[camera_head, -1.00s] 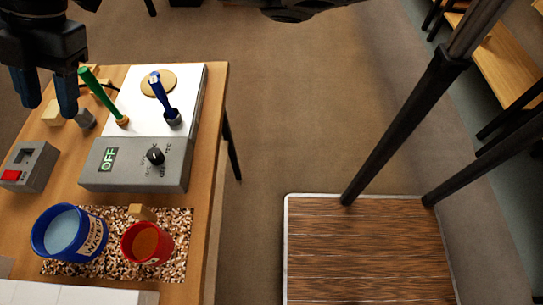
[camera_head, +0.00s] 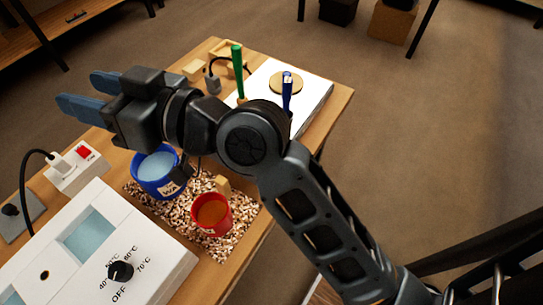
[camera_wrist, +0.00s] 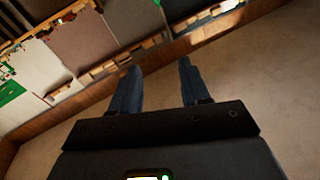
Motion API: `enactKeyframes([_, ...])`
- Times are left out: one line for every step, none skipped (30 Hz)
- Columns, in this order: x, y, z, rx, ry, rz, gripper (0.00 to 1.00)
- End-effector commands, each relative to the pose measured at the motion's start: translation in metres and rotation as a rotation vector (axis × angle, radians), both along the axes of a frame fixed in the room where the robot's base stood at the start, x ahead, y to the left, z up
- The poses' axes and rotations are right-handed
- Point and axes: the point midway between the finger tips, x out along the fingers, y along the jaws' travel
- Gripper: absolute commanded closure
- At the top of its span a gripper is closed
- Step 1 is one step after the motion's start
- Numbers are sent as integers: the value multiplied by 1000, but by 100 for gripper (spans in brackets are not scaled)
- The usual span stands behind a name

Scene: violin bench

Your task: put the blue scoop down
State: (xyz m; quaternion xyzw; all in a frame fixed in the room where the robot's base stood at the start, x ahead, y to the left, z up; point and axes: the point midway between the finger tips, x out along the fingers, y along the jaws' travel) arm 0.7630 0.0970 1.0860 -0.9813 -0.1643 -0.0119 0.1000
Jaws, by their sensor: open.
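The blue scoop (camera_head: 287,92) stands upright by its blue handle on the white top of a hotplate (camera_head: 316,90). Its lower end is hidden behind my arm. A green-handled tool (camera_head: 238,72) stands upright to its left. My gripper (camera_head: 80,93) is at the left in the head view, well apart from the scoop, above the bench's left side. Its two blue-grey fingers are spread with nothing between them. In the wrist view the open fingers (camera_wrist: 157,72) point at a far wall and shelves; the scoop is not seen there.
A blue pot (camera_head: 152,187) of pale liquid and a red pot (camera_head: 213,228) stand on a speckled mat (camera_head: 185,212). A white heater box (camera_head: 140,245) with a dial is at the front left. A power strip (camera_head: 75,165) lies at the bench's left. Open floor lies right.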

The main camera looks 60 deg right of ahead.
Motion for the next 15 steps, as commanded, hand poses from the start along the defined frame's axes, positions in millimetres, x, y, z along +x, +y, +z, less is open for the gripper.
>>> enactKeyframes([-14, 1, -16, 41, 32, -36, 54])
enactKeyframes([-21, 0, -24, 59, 46, -60, 54])
enactKeyframes([-31, -2, -36, 81, 66, -92, 54])
enactKeyframes([-40, -4, -44, 94, 81, -116, 54])
enactKeyframes([-49, -6, -52, 104, 95, -139, 54])
enactKeyframes([-62, -8, -63, 115, 115, -168, 54])
enactKeyframes([-72, -10, -71, 121, 131, -190, 54])
enactKeyframes([-82, -12, -80, 123, 146, -211, 54])
enactKeyframes([-97, -16, -90, 124, 165, -237, 54])
enactKeyframes([-109, -18, -97, 123, 179, -254, 54])
enactKeyframes([-120, -21, -104, 118, 193, -272, 54])
enactKeyframes([-136, -25, -112, 108, 209, -294, 54])
enactKeyframes([-149, -27, -118, 100, 222, -308, 54])
enactKeyframes([-162, -30, -124, 89, 234, -321, 54])
enactKeyframes([-179, -35, -130, 71, 248, -336, 54])
